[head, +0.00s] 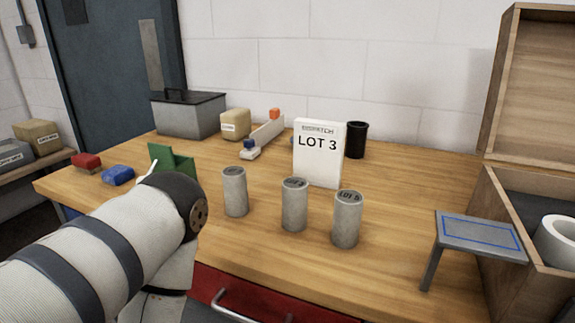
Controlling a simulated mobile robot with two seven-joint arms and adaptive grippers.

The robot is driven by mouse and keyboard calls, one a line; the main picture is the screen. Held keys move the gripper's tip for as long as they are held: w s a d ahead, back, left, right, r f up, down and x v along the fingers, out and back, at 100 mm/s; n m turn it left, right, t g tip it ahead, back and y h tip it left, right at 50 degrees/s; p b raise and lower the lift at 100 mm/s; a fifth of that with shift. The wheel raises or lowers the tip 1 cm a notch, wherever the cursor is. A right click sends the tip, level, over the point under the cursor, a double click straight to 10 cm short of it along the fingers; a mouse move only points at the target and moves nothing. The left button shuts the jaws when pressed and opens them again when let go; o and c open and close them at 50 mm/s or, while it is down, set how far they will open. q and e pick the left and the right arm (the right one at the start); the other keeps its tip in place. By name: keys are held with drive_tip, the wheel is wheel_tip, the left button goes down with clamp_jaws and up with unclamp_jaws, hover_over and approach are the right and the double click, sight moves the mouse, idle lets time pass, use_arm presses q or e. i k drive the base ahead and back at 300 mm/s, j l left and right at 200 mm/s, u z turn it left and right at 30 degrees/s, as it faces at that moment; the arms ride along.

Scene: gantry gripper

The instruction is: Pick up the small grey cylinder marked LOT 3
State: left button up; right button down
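Three small grey cylinders stand upright and apart on the wooden bench: a left one (235,195), a middle one (294,208) and a right one (346,222). Each has dark lettering on its top. The left and middle marks are too small to read surely; the right one starts with LOT, its digit unclear. A white sign (316,165) reading DISPATCH, LOT 3 stands behind the middle and right cylinders. My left arm comes in from the lower left, its dark joint left of the left cylinder; its gripper does not show. My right gripper is not in view.
A small grey-topped stand with a blue outline (478,236) is right of the cylinders. An open wooden box (520,215) holds a white ring (555,240). Behind are a black cup (356,140) and a grey case (188,116). Red (87,162) and blue (118,176) blocks lie left.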

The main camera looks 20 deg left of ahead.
sight(295, 189)
drive_tip(key=i+j+z, duration=0.25)
drive_tip(key=j, duration=0.25)
drive_tip(key=j+z, duration=0.2)
drive_tip(key=j, duration=0.3)
drive_tip(key=j+z, duration=0.25)
drive_tip(key=j, duration=0.3)
